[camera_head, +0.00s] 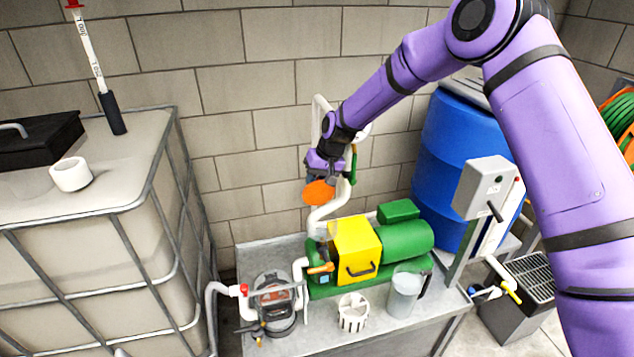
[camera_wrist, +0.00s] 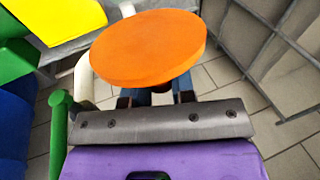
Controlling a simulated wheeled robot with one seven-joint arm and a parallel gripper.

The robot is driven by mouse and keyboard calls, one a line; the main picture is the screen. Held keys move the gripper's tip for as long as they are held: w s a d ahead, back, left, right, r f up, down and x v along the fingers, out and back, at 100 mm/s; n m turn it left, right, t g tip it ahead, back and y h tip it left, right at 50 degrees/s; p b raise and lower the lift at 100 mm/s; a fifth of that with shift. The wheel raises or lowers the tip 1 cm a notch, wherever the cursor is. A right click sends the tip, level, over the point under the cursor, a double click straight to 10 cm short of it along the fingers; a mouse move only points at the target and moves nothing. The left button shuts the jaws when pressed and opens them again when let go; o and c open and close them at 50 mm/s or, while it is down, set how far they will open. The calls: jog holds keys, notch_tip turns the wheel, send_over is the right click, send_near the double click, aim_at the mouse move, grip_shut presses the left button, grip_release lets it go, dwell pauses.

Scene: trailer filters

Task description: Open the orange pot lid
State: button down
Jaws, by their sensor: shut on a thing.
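The orange lid (camera_head: 319,193) is a round flat disc, held up in the air above the green and yellow pump unit. It fills the upper middle of the wrist view (camera_wrist: 148,48), tilted and apart from anything below. My gripper (camera_head: 321,177) is shut on the lid from above; its fingertips (camera_wrist: 155,97) are partly hidden behind the disc in the wrist view. Below the lid, at the left end of the pump, a clear pot-like part (camera_head: 325,231) shows with no orange lid on it. Its opening is too small to make out.
The pump's yellow box (camera_head: 357,250) and green motor (camera_head: 405,241) stand on a grey metal table (camera_head: 262,249). A white pipe (camera_head: 325,212) rises close beside the lid. A white basket (camera_head: 353,312) and clear jug (camera_head: 404,293) stand in front. A blue barrel (camera_head: 440,150) is right.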

dwell(0.5)
jog(key=c, duration=0.9)
grip_release()
jog(key=shift+w, duration=0.1)
jog(key=shift+c, duration=0.2)
jog(key=v, duration=1)
jog(key=shift+r, duration=0.3)
